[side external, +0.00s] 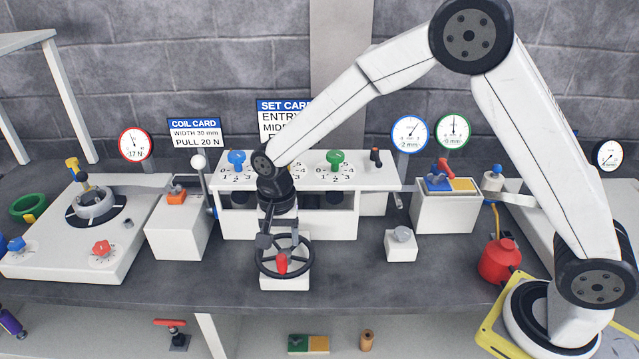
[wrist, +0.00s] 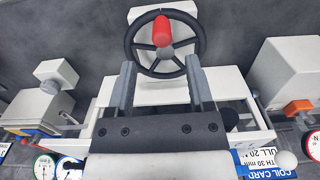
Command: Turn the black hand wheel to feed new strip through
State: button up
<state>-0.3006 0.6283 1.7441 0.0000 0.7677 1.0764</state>
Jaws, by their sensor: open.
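The black hand wheel (side external: 312,257) stands at the front of the feed rack (side external: 228,226), on a white block (side external: 285,284). It has a red handle knob (side external: 281,263) on its rim, at the front in the side view. In the wrist view the wheel (wrist: 201,45) is at the top middle, its red knob (wrist: 161,30) pointing up. My gripper (side external: 267,241) is open and empty, at the wheel's back left in the side view. In the wrist view my gripper's fingers (wrist: 160,67) straddle the wheel's lower part, away from the knob. I cannot tell whether they touch the rim.
Behind the wheel, the rack carries a blue knob (side external: 236,158) and a green knob (side external: 336,158). A white block with an orange part (side external: 176,197) stands left, a small white block (side external: 401,246) right. A red can (side external: 499,262) is further right. Bench in front is clear.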

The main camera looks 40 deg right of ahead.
aim_at(281, 256)
jog(key=shift+w+a, duration=0.1)
jog(key=shift+f, duration=0.2)
jog(key=shift+f, duration=3.75)
grip_shut()
